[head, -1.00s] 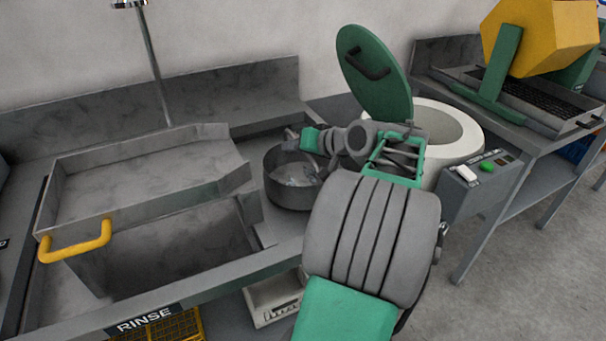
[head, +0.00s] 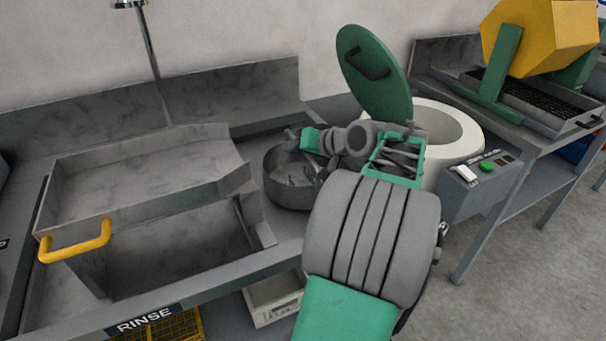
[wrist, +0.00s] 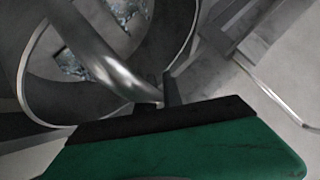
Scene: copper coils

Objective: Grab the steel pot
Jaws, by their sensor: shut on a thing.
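The steel pot (head: 284,194) is a round, dark grey open vessel on the counter side, between the rinse basin and the white round tub. Loose pieces lie inside it, some of them shiny in the wrist view. My gripper (head: 296,139) is at the pot's upper rim, reaching in from the right. In the wrist view the pot (wrist: 28,80) fills the upper left, and a curved metal bar runs across it down to my gripper (wrist: 160,104). My gripper is shut on the pot, seemingly by this bar. The exact contact and the pot's underside are hidden.
The rinse basin (head: 175,255) with a raised grey tray (head: 140,180) and yellow handle (head: 75,242) is close on the left. The white tub (head: 460,140) with its green lid (head: 375,70) open stands at right. A control box (head: 480,180) is in front of it.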

